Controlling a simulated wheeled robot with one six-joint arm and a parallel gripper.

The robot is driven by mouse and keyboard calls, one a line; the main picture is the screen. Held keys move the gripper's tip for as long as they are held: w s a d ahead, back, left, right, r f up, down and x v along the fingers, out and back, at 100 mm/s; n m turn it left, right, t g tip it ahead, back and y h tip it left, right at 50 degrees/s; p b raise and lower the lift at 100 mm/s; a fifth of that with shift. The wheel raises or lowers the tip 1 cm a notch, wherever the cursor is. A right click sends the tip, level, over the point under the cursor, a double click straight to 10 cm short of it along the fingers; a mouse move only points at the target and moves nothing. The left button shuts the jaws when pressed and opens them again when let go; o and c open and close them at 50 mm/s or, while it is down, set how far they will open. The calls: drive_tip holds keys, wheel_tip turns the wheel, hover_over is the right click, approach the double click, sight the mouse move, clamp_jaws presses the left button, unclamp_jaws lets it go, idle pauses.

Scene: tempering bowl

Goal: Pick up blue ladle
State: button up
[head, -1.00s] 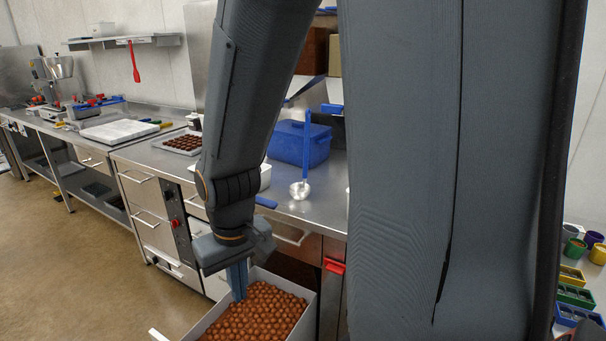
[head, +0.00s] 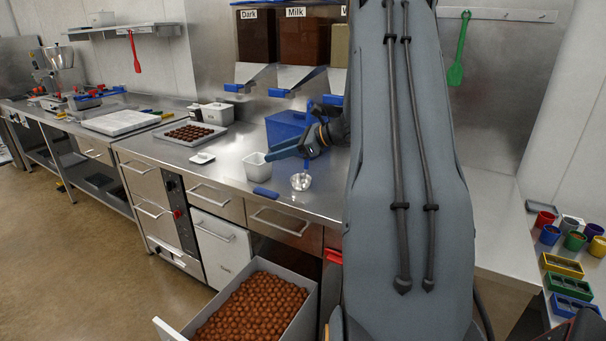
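The blue ladle stands upright on the steel counter, its silver bowl (head: 300,182) at the bottom. A short piece of its blue handle shows just above the bowl; the rest is hidden behind my gripper. My gripper (head: 283,150) is over the counter, its blue-grey fingers pointing left, across the line of the handle and above the bowl. The fingers overlap in this view, so I cannot tell whether they are open or shut, or whether they touch the handle.
A blue bin (head: 284,127) stands behind the gripper. A small white container (head: 256,167) is close to the fingertips. A blue-handled tool (head: 265,192) lies at the counter's front edge. An open drawer of brown pieces (head: 258,305) juts out below. Chocolate dispensers (head: 303,38) hang behind.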

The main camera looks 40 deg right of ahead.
sight(309, 116)
drive_tip(key=d+r+m+t+h, duration=0.1)
drive_tip(key=d+r+m+t, duration=0.2)
drive_tip(key=d, duration=0.7)
drive_tip(key=d+r+m+t+h, duration=0.2)
drive_tip(key=d+r+m+t, duration=0.2)
drive_tip(key=d, duration=0.6)
drive_tip(key=shift+f+p+x, duration=0.15)
drive_tip(key=shift+p+x, duration=0.9)
drive_tip(key=shift+x, duration=0.7)
drive_tip(key=shift+f+p+x, duration=0.15)
drive_tip(key=shift+p+x, duration=0.85)
drive_tip(key=shift+x, duration=0.7)
drive_tip(key=shift+a, duration=0.15)
clamp_jaws()
